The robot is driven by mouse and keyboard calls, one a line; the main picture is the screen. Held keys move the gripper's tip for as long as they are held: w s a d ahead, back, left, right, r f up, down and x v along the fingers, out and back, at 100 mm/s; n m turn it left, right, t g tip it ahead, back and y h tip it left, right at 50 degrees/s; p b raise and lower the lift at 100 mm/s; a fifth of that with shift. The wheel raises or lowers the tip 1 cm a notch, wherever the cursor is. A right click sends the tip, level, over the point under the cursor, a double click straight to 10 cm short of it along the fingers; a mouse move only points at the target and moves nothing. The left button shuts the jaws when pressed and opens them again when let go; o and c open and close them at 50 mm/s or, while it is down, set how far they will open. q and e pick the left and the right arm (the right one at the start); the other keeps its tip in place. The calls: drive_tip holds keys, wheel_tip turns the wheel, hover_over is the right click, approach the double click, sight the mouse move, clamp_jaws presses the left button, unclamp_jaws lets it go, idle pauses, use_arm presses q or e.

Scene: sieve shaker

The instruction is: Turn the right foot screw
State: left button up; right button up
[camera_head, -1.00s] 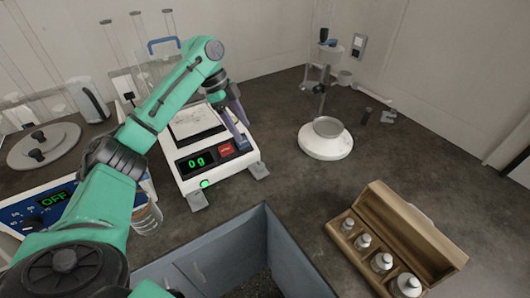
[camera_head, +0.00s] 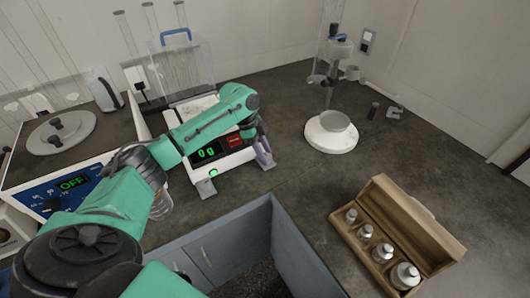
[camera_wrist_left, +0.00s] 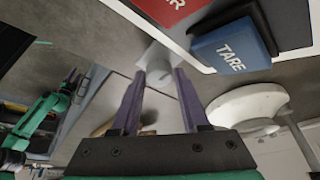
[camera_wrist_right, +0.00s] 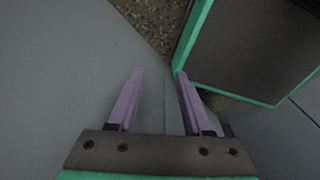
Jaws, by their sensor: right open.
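The white balance (camera_head: 228,163) stands on the bench and its display reads 0 g. My left gripper (camera_head: 265,158) is at its right front corner, pointing down, with purple fingers. The right foot screw (camera_wrist_left: 158,58) is a pale grey cylinder under the balance's edge in the left wrist view. The left gripper's fingertips (camera_wrist_left: 160,78) are spread apart to either side of it; I cannot tell whether they touch it. In the head view the fingers mostly cover this foot. My right gripper (camera_wrist_right: 160,75) is open and empty, beside a grey panel, outside the head view.
A white round stand (camera_head: 331,135) is right of the balance. A wooden box (camera_head: 410,228) of weights lies at front right. The blue control panel (camera_head: 75,185) reads OFF at left. A grey open recess (camera_head: 232,235) is in front. Bench between balance and weights is clear.

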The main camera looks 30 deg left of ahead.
use_arm(q)
clamp_jaws()
drive_tip(key=shift+r+n+p, duration=0.25)
drive_tip(key=shift+n+p, duration=0.05)
drive_tip(key=shift+p, duration=0.5)
drive_tip(key=n+t+p, duration=0.1)
drive_tip(key=n+p, duration=0.2)
drive_tip(key=p, duration=0.2)
drive_tip(key=shift+s+r+n+t+p, duration=0.1)
drive_tip(key=shift+n+t+p, duration=0.25)
drive_tip(key=shift+n+t, duration=0.05)
drive_tip(key=shift+f+n+y+p, duration=0.2)
drive_tip(key=shift+n+y+p, duration=0.3)
drive_tip(key=shift+n+p, duration=0.3)
drive_tip(key=shift+o, duration=2.3)
unclamp_jaws()
drive_tip(key=shift+o, duration=0.9)
drive_tip(key=shift+d, duration=0.1)
